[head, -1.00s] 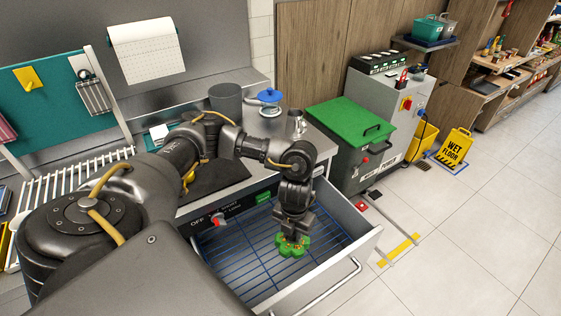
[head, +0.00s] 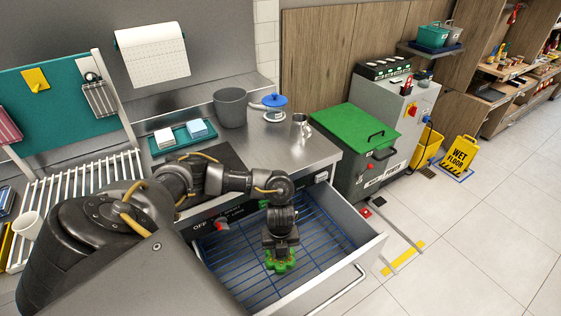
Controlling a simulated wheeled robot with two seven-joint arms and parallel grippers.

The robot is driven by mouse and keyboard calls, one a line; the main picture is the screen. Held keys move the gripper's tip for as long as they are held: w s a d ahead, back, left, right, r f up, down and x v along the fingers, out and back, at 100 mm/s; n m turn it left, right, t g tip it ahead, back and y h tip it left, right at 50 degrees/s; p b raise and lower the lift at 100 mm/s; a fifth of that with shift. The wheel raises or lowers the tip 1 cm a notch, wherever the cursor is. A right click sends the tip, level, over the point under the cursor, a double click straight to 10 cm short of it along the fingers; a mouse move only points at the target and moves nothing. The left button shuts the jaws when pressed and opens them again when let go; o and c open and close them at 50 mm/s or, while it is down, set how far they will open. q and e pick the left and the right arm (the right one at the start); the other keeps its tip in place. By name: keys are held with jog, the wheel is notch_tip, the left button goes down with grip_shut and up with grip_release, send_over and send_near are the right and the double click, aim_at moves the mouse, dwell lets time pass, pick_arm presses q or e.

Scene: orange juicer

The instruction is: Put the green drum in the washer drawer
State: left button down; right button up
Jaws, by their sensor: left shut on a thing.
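The green drum (head: 281,264) is a small green lobed part with orange marks, seen in the head view. My left gripper (head: 280,255) points down and is shut on the drum, hiding much of its top. The washer drawer (head: 352,258) is pulled out, with metal walls and a blue wire rack (head: 325,235) on its floor. The gripper and drum are inside the drawer's outline, over the rack. I cannot tell whether the drum touches the rack. My right gripper is not in view.
The steel counter (head: 300,150) above the drawer holds a grey pot (head: 230,108), a metal jug (head: 300,126) and a teal tray (head: 170,147). A grey bin with a green lid (head: 352,130) stands right of the drawer.

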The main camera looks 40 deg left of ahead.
aim_at(280, 256)
pick_arm(q)
jog(key=shift+f, duration=1.9)
jog(key=shift+f+b, duration=0.15)
jog(key=shift+b, duration=0.15)
jog(key=c, duration=1.1)
grip_release()
notch_tip(280, 256, up, 12)
jog(key=p, duration=0.2)
jog(key=shift+r+p, duration=0.25)
jog(key=shift+p, duration=0.05)
jog(key=shift+d+f, duration=0.1)
